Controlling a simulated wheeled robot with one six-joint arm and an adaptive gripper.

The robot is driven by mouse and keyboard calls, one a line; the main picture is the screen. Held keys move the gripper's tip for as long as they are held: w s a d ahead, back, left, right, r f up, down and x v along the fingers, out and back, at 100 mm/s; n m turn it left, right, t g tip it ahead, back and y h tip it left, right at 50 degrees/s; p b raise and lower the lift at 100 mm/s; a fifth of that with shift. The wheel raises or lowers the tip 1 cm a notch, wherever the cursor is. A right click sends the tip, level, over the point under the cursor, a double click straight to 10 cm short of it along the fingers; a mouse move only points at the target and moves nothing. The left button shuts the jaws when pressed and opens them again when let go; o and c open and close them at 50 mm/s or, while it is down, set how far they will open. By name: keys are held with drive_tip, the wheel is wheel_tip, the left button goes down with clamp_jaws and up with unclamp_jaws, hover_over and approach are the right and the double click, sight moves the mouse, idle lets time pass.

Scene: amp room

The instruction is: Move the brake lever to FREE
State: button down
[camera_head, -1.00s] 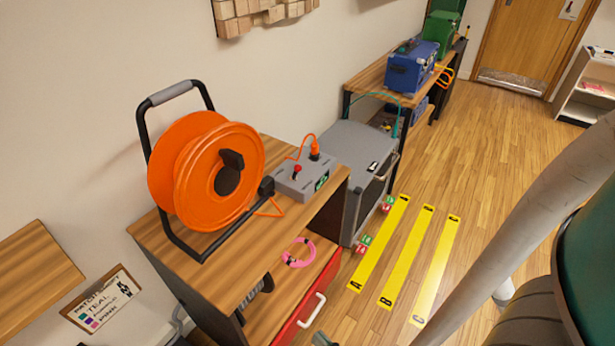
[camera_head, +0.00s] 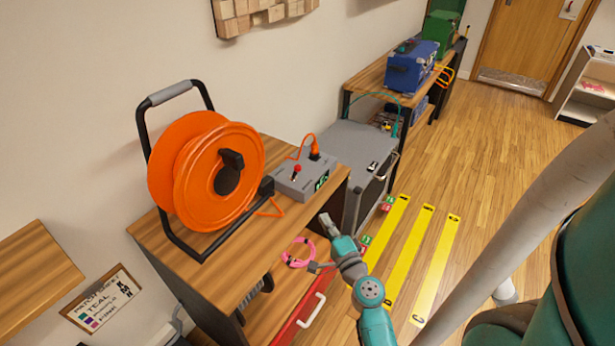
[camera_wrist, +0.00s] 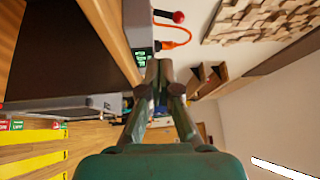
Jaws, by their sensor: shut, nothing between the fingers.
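I cannot tell for certain which part is the brake lever. A red-knobbed lever (camera_head: 297,168) stands on a grey box (camera_head: 306,183) on the wooden bench; its red knob also shows in the wrist view (camera_wrist: 178,17). Small red and green labels (camera_head: 388,203) sit low by the grey cabinet (camera_head: 358,152); in the wrist view similar labels (camera_wrist: 30,124) show at left, their words too small to read. My gripper (camera_head: 325,219) is shut and empty, in front of the bench, apart from the box. In the wrist view its fingertips (camera_wrist: 163,66) point toward the box's edge.
An orange cable reel (camera_head: 205,170) with a black frame stands on the bench (camera_head: 190,275). Yellow floor strips (camera_head: 410,258) lie on open wooden floor to the right.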

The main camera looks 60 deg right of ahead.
sight(296, 172)
drive_tip(key=shift+m+h, duration=0.3)
drive_tip(key=shift+m, duration=0.5)
drive_tip(key=d+r, duration=0.1)
drive_tip(key=d, duration=0.1)
drive_tip(key=d+r, duration=0.1)
drive_tip(key=d, duration=0.1)
drive_tip(key=shift+d+r, duration=0.1)
drive_tip(key=shift+r, duration=0.05)
drive_tip(key=shift+w, duration=0.1)
drive_tip(key=x, duration=0.9)
drive_tip(key=shift+w+d+r, duration=0.15)
drive_tip(key=shift+w+r, duration=0.05)
drive_tip(key=shift+w, duration=0.1)
drive_tip(key=w, duration=0.2)
drive_tip(key=shift+w+a+r, duration=0.2)
drive_tip(key=shift+w+a, duration=0.05)
drive_tip(key=shift+w+r, duration=0.15)
drive_tip(key=shift+w, duration=0.55)
